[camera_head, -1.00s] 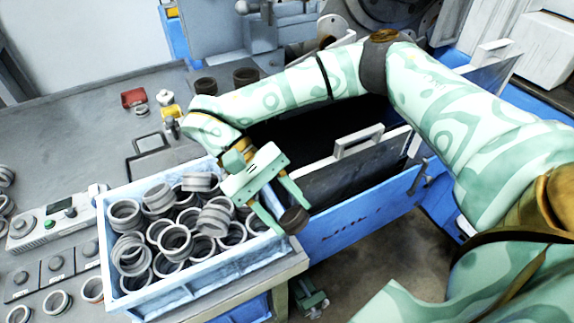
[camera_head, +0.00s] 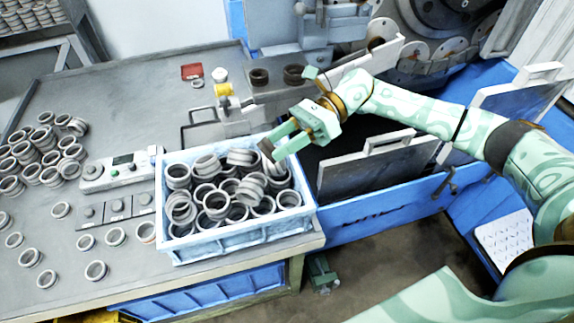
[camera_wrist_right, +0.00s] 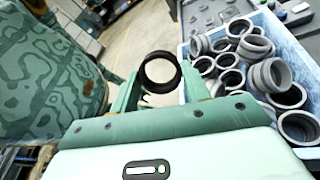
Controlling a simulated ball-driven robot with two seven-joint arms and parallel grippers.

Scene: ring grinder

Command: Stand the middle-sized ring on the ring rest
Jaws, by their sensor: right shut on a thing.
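My right gripper (camera_head: 281,145) is shut on a dark ring (camera_head: 265,148), just above the back right part of the blue bin. In the right wrist view the same dark ring (camera_wrist_right: 161,72) sits between the two fingertips, its opening toward the camera. Two more dark rings, a left one (camera_head: 258,77) and a right one (camera_head: 293,75), stand on a grey surface at the back of the bench. I cannot tell for sure which part is the ring rest. My left gripper is not in view.
The blue bin (camera_head: 235,239) is full of grey rings. More grey rings (camera_head: 45,155) lie on the bench at the left, near a button panel (camera_head: 120,172). A blue-sided trough (camera_head: 375,212) with upright handled plates stands right of the bin. A yellow part (camera_head: 224,90) sits behind the bin.

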